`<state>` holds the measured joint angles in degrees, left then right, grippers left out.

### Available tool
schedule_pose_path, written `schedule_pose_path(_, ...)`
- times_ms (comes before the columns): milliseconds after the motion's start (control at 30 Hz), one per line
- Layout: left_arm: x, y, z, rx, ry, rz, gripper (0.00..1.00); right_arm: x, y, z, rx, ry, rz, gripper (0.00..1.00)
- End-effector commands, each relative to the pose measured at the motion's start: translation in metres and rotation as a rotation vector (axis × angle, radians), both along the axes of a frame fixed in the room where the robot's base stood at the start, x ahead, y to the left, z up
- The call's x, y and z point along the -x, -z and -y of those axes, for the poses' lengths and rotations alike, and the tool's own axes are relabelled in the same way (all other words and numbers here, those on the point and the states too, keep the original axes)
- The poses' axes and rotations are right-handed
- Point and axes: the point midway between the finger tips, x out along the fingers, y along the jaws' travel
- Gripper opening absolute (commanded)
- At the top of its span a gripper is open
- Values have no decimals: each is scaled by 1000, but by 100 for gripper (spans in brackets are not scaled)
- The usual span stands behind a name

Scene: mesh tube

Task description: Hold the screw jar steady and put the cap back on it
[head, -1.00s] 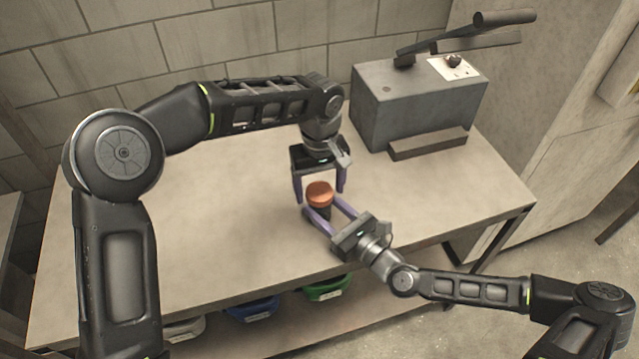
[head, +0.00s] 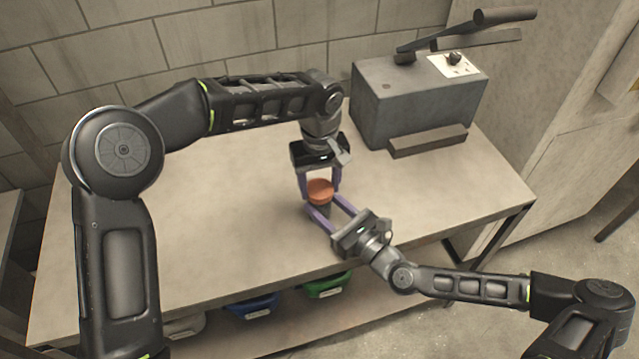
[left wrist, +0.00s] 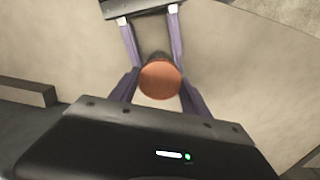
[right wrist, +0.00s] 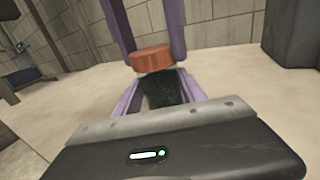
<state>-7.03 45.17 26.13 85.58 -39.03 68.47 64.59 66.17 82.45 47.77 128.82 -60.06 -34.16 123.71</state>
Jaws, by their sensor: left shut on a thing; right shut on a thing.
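The orange-brown cap (head: 320,189) sits between the fingers of my left gripper (head: 319,193), which is shut on it from above. The cap also shows in the left wrist view (left wrist: 160,80) and in the right wrist view (right wrist: 152,58). The dark jar (right wrist: 165,90) stands upright on the table directly under the cap. My right gripper (head: 328,215) is shut on the jar from the front right, low down. The cap is at the jar's mouth; I cannot tell whether its thread is engaged.
A grey box-shaped machine with a lever (head: 415,105) stands at the back right of the table (head: 220,215). Blue (head: 250,306) and green (head: 328,286) bins sit below the front edge. The left and middle of the tabletop are clear.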

Motion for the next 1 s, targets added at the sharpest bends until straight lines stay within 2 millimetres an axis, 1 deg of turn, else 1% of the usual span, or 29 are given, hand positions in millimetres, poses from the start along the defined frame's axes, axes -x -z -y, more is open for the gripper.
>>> schedule_pose_path(67, 0, 0, 0, 0, 55, 1, 6, 0, 0, 0, 0, 0, 0, 0)
schedule_pose_path(167, 0, 0, 0, 1, 207, 1, 6, 0, 0, 0, 0, 0, 0, 0)
schedule_pose_path(267, 0, 0, 0, 1, 435, 1, 6, 0, 0, 0, 0, 0, 0, 0)
schedule_pose_path(600, 0, 0, 0, 1, 1323, 1, 6, 0, 0, 0, 0, 0, 0, 0)
schedule_pose_path(700, 0, 1, 0, 1, 1529, 1, 6, 0, 0, 0, 0, 0, 0, 0)
schedule_pose_path(733, 0, 1, 0, 1, 1554, 1, 6, 0, 0, 0, 0, 0, 0, 0)
schedule_pose_path(867, 0, 1, 0, 0, 1544, 1, 6, 0, 0, 0, 0, -1, 0, 0)
schedule_pose_path(900, 0, 1, 0, 0, 1543, 1, 57, 0, 0, 0, 0, -1, 0, 0)
schedule_pose_path(1000, 0, 1, 0, 0, 1543, 1, 65, 0, 0, 0, 0, -1, 0, 0)
